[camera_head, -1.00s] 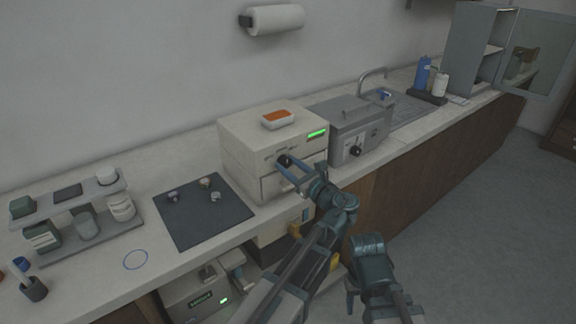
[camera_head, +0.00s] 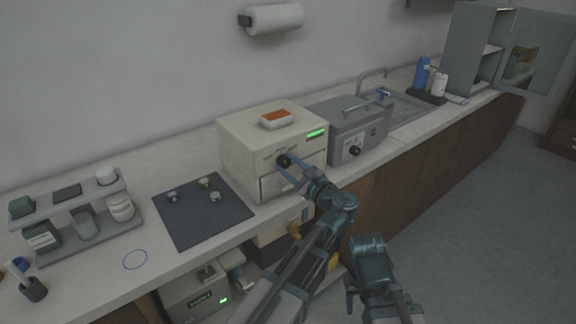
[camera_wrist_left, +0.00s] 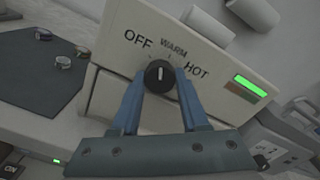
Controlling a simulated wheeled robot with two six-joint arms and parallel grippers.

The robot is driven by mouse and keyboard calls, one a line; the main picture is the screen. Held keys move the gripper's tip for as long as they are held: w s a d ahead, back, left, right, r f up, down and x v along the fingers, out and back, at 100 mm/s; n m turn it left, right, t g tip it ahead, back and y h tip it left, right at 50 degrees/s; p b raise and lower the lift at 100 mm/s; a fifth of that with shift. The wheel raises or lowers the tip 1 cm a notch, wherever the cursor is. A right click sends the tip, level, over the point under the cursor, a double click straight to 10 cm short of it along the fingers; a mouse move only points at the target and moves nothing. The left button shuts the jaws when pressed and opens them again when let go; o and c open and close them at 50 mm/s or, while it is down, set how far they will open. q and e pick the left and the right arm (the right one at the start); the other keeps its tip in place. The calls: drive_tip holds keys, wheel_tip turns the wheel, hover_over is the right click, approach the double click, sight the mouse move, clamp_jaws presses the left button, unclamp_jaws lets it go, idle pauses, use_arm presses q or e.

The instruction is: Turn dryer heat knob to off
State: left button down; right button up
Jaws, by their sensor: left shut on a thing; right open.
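The dryer (camera_head: 240,150) is a cream box on the counter with a lit green display on its front. Its black heat knob (camera_wrist_left: 159,76) shows in the left wrist view, below the labels OFF, WARM and HOT. The knob's white mark points roughly up, toward WARM. My left gripper (camera_wrist_left: 160,84) is shut on the knob, one blue finger on each side. In the head view the left gripper (camera_head: 287,168) reaches the knob (camera_head: 284,160) from the front right. My right gripper (camera_head: 350,292) is low in front of the counter, open, with its fingers only partly in view.
An orange-and-white item (camera_head: 277,119) lies on top of the dryer. A grey bath unit (camera_head: 350,130) with its own black knob stands right of the dryer. A dark mat (camera_head: 200,225) with several small pieces lies left. A rack (camera_head: 75,235) stands farther left.

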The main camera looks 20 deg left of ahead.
use_arm(q)
drive_tip(key=n, duration=0.6)
drive_tip(key=shift+n, duration=0.4)
idle(0.4)
drive_tip(key=shift+c, duration=2)
unclamp_jaws()
drive_tip(key=shift+s+d, duration=0.1)
drive_tip(key=shift+s, duration=0.05)
use_arm(e)
drive_tip(key=shift+d, duration=0.15)
